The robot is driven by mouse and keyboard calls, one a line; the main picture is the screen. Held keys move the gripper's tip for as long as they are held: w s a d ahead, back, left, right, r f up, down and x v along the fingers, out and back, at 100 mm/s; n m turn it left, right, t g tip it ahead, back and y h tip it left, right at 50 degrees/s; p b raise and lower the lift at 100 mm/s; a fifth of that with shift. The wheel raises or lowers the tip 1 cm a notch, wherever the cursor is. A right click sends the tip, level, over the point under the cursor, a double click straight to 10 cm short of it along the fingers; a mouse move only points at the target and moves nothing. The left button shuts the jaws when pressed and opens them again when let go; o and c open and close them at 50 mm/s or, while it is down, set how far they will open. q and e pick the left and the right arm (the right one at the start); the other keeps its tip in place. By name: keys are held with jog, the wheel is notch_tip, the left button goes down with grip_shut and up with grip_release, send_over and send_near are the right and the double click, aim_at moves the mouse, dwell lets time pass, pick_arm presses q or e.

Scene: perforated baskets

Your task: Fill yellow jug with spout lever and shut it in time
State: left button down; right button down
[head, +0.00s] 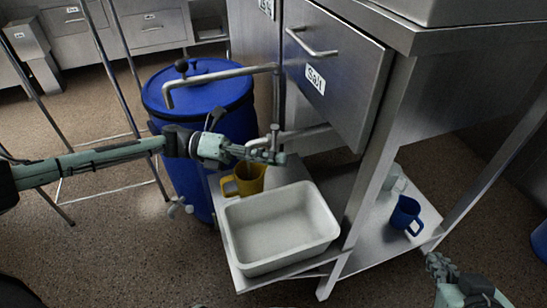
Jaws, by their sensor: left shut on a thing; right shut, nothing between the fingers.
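The yellow jug (250,180) stands upright on the low metal shelf, behind the white tub, with its handle to the left. My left gripper (277,157) is above the jug, at the small metal spout lever (275,131) on the pipe by the cabinet. It is shut on what looks like the lever; the fingers partly hide the contact. The spout mouth and the jug's inside are hidden, so I cannot tell the liquid level. My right gripper (437,264) is shut and empty at the lower right, over the floor.
A white tub (330,225) sits on the shelf in front of the jug. A blue barrel (165,100) with a bent metal pipe stands behind my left arm. A blue mug (405,214) and a pale cup (393,178) are on the right shelf. The "Salt" drawer (345,80) overhangs.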

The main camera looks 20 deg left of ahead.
pick_arm(q)
jog(key=c, duration=1.2)
grip_release()
jog(key=shift+a, duration=0.15)
jog(key=a, duration=0.4)
jog(key=s+a, duration=0.1)
jog(key=a, duration=0.6)
jog(key=shift+s+a, duration=0.3)
jog(key=shift+a, duration=0.05)
